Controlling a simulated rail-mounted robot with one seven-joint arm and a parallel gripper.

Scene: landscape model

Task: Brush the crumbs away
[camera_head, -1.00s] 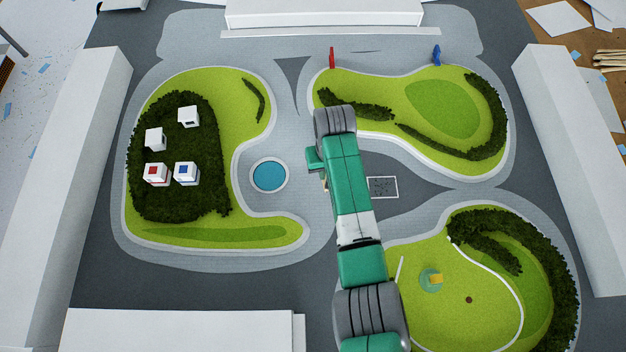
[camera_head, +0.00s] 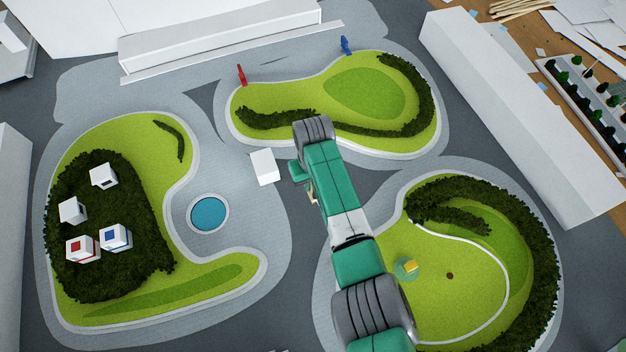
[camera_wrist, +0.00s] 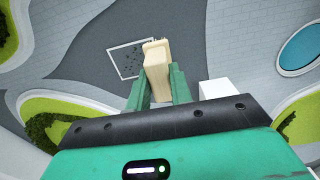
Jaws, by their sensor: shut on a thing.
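My gripper (camera_wrist: 158,84) is shut on a pale wooden brush (camera_wrist: 156,62), seen in the wrist view. The brush points away from the palm, and its dark bristle tips barely show at the far end. The crumbs (camera_wrist: 127,62) are dark specks inside a white-outlined square on the dark grey ground, just left of the brush. The brush overlaps the square's right side in the picture; I cannot tell whether it touches the ground. In the head view my arm hides the square and crumbs, and only a sliver of the brush (camera_head: 313,198) shows beside the wrist.
A white block (camera_head: 264,167) stands left of my gripper; it also shows in the wrist view (camera_wrist: 215,89). A round blue pond (camera_head: 209,214) lies farther left. Raised green islands surround the paving, with small white houses (camera_head: 103,176), a red figure (camera_head: 241,75) and a blue figure (camera_head: 345,45).

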